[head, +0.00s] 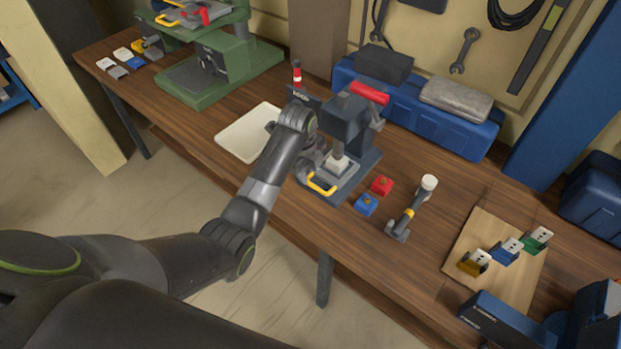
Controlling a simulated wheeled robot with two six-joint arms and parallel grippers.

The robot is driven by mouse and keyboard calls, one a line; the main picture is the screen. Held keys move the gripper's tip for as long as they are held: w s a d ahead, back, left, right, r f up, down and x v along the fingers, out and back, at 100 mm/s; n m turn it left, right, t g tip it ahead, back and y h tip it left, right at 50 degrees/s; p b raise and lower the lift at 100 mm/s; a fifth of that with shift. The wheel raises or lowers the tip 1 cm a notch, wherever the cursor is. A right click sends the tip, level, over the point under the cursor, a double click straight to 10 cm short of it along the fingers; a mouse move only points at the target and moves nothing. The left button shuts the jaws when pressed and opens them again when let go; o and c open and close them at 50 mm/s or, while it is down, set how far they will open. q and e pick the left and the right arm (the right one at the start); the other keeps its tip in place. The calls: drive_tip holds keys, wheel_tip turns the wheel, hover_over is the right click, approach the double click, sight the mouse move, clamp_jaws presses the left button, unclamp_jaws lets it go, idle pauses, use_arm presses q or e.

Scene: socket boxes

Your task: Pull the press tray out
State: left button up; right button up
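The grey press (345,122) with a red lever (370,93) stands on the workbench in the middle of the head view. The yellow handle (322,188) of its press tray is at the front of its base. A white piece (340,165) sits under the ram. My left arm reaches in from the left, and my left gripper (316,165) is beside the press, just above and behind the yellow handle. Its fingers are mostly hidden by the wrist, so whether they touch the handle is unclear.
A white tray (240,140) is left. A wooden board (491,226) with sockets is further right. The bench front edge is close.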

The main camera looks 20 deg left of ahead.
sight(311, 184)
use_arm(q)
drive_tip(key=shift+w+d+f, duration=0.1)
drive_tip(key=shift+w+f, duration=0.05)
drive_tip(key=shift+f, duration=0.75)
drive_tip(key=shift+w+d+f, duration=0.1)
drive_tip(key=shift+w+f, duration=0.1)
drive_tip(key=shift+f, duration=0.7)
drive_tip(key=shift+w+f, duration=0.15)
drive_tip(key=shift+f, duration=0.75)
clamp_jaws()
